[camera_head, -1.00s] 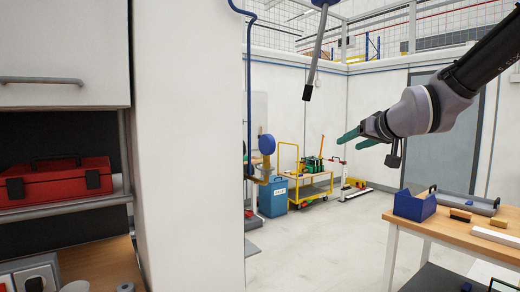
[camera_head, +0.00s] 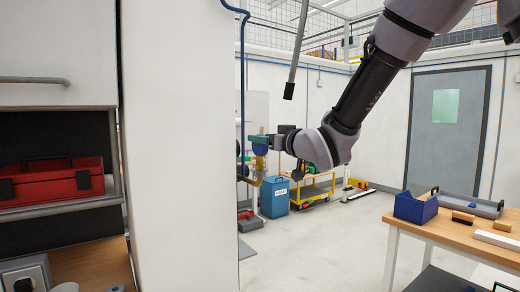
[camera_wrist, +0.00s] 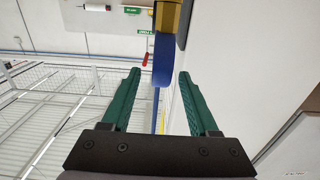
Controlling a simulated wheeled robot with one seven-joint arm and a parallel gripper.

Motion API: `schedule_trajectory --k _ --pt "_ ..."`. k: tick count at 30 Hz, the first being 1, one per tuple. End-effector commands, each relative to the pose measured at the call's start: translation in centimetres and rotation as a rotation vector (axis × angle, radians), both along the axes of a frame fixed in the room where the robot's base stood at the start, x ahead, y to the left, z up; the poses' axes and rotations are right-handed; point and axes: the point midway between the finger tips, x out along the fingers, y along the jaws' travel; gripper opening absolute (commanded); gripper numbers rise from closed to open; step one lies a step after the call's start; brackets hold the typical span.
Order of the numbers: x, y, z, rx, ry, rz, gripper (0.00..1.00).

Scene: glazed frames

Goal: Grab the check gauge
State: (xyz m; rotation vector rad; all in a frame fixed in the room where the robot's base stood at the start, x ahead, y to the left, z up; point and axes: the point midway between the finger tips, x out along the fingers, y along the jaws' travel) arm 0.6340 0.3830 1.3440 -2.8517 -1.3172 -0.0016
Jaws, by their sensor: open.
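The check gauge (camera_head: 259,149) is a round blue dial on a brass fitting, beside a blue pipe at the edge of the white wall panel. In the wrist view the gauge (camera_wrist: 162,62) shows edge-on as a narrow blue shape below its brass fitting (camera_wrist: 168,16). My gripper (camera_wrist: 159,74) has two green fingers spread apart. The gauge appears in the gap between the fingertips, with space visible on both sides. In the head view my gripper (camera_head: 265,139) overlaps the upper part of the gauge and partly hides it.
The white wall panel (camera_head: 180,150) stands close at the left of the gauge. A blue pipe (camera_head: 242,90) runs down its edge. A blue bin (camera_head: 274,197) and yellow cart (camera_head: 316,190) stand behind. A wooden table (camera_head: 440,232) is at right, with open floor between.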

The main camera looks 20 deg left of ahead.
Motion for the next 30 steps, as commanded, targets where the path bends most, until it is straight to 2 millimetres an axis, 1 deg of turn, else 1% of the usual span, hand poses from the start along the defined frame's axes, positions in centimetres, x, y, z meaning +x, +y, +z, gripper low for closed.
schedule_trajectory --k 6,9,12,18,19,20,21,23,24,30 --pt "1.9 2.5 0.2 -0.003 -0.002 0.001 0.61" --pt "2.8 3.3 0.2 -0.001 0.0 -0.001 0.61" --pt "3.1 3.7 0.2 -0.001 0.0 -0.001 0.61" --pt "3.2 3.7 0.3 -0.001 0.001 -0.001 0.61" --pt "3.2 3.7 0.3 -0.001 0.001 -0.001 0.57" --pt "3.2 3.7 0.3 -0.001 0.001 -0.001 0.45" --pt "3.2 3.7 0.2 -0.001 0.001 -0.001 0.3" --pt "3.2 3.7 0.3 -0.001 0.001 -0.001 0.07" --pt "3.2 3.7 0.2 -0.001 0.001 -0.001 0.0" --pt "3.2 3.7 0.3 0.0 0.0 -0.001 0.0"
